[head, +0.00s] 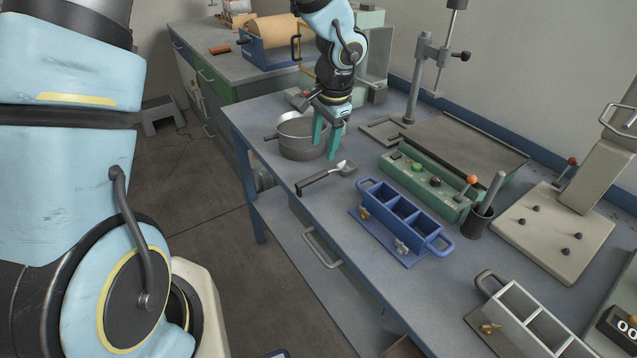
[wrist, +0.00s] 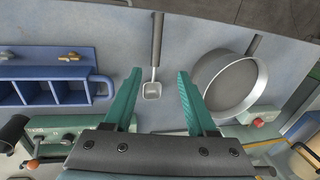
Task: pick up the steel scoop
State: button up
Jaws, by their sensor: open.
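The steel scoop lies on the blue-grey bench, with its dark handle (head: 313,184) toward the front edge and its steel bowl (head: 345,167) pointing to the back right. In the wrist view its bowl (wrist: 152,91) shows between the finger lines, with the handle running up the picture. My gripper (head: 329,148) has teal fingers and is open and empty. In the head view it hangs just behind the scoop, in front of the pot's right side. In the wrist view the open fingers (wrist: 159,72) sit either side of the scoop, apart from it.
A grey pot (head: 297,146) stands close left of my gripper; it is right of the fingers in the wrist view (wrist: 232,85). A blue divided tray (head: 400,215) is right of the scoop. A green control box (head: 415,180) stands behind. Bench around the scoop is clear.

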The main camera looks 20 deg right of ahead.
aim_at(321, 173)
jog(key=f, duration=0.4)
jog(key=shift+w+a, duration=0.15)
jog(key=shift+w, duration=0.2)
jog(key=shift+w+f+p, duration=0.2)
jog(key=shift+f+p, duration=0.65)
jog(key=shift+f, duration=1.75)
jog(key=shift+c, duration=0.3)
grip_shut()
